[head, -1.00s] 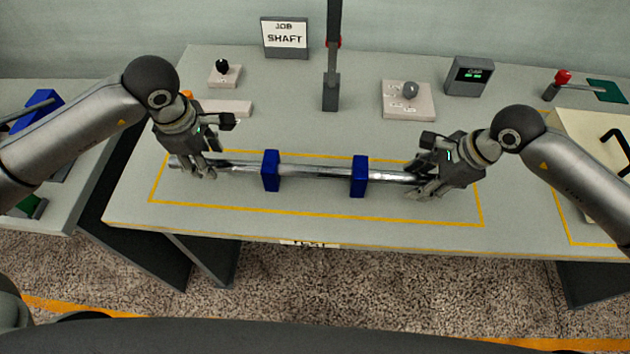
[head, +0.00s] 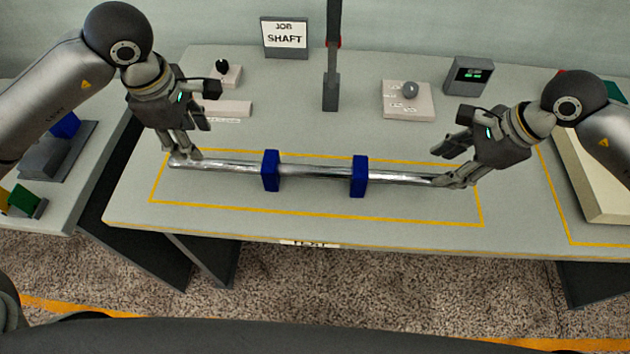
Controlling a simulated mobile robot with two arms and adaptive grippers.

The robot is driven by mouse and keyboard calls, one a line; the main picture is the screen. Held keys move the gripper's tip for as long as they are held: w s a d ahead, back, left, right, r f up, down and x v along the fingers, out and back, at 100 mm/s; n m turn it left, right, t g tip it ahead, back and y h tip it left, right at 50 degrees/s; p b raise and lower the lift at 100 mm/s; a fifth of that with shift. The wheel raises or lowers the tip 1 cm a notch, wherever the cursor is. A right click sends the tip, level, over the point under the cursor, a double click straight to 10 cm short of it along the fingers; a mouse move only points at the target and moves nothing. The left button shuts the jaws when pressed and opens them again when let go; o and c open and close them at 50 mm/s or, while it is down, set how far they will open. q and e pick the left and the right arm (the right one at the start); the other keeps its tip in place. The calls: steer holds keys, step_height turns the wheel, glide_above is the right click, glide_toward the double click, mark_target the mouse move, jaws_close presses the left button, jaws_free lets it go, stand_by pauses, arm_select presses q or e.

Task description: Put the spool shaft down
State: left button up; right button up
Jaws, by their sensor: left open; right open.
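The spool shaft (head: 315,171) is a long shiny metal bar. It lies level across two blue supports, a left one (head: 270,171) and a right one (head: 359,177), inside a yellow outline on the grey table. My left gripper (head: 188,152) is open at the shaft's left end, its fingers pointing down and overlapping the tip in the picture. My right gripper (head: 455,168) is open at the shaft's right end, and one finger hides that end. I cannot tell whether either gripper's fingers touch the shaft.
A dark post (head: 331,90) stands behind the shaft. Behind it are a "JOB SHAFT" sign (head: 285,38), a box with a grey knob (head: 409,99), a box with a black knob (head: 225,75) and a display (head: 469,76). A pale tray (head: 592,185) is at the right. The table front is clear.

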steer(key=shift+v, duration=1.75)
